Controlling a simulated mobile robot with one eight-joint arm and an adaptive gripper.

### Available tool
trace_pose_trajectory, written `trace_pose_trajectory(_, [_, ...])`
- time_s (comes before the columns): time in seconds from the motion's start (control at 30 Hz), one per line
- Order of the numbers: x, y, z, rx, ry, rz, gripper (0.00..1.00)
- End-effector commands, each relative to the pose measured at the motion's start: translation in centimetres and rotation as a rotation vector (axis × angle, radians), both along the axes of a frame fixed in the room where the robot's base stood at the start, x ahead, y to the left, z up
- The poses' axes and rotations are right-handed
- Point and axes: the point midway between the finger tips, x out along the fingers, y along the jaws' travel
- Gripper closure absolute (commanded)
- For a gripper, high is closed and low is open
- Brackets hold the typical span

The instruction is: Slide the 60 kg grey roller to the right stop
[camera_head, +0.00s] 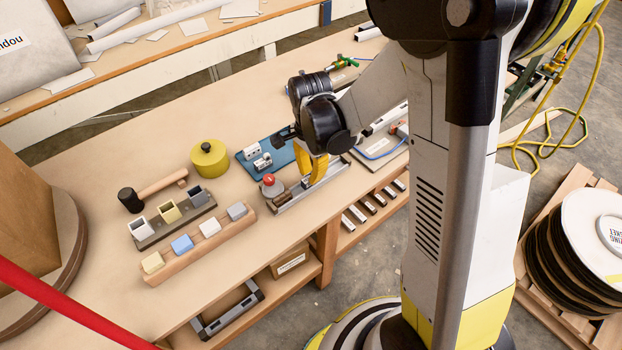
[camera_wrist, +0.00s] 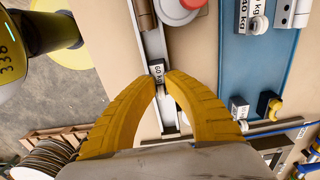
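A metal rail (camera_head: 295,198) runs along the front edge of the workbench; it also shows in the wrist view (camera_wrist: 155,42). A small dark grey piece labelled 60 kg (camera_wrist: 157,72) sits on the rail in the wrist view, right at my fingertips. My gripper (camera_wrist: 161,80) points down at the rail with its yellow fingers close together around this label. I cannot tell whether they press on it. In the head view my gripper (camera_head: 312,180) is over the rail, and the grey roller cannot be made out. A brown cylinder (camera_wrist: 145,14) lies farther along the rail.
A red-topped round piece (camera_head: 268,180) stands beside the rail. A blue board (camera_head: 285,152) with kg-labelled pieces lies behind it. A yellow drum (camera_head: 208,160), a mallet (camera_head: 150,192) and block holders (camera_head: 195,246) stand to the left. A grey board (camera_head: 382,152) lies to the right.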

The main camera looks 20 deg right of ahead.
Motion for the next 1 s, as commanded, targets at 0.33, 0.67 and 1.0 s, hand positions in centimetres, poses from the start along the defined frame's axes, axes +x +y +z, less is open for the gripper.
trace_pose_trajectory(0.33, [0.0, 0.0, 0.0, 0.000, 0.000, 0.000, 1.00])
trace_pose_trajectory(0.67, [0.2, -0.8, 0.0, 0.000, 0.000, -0.001, 1.00])
trace_pose_trajectory(1.0, [0.6, -2.3, 0.0, 0.000, 0.000, 0.000, 1.00])
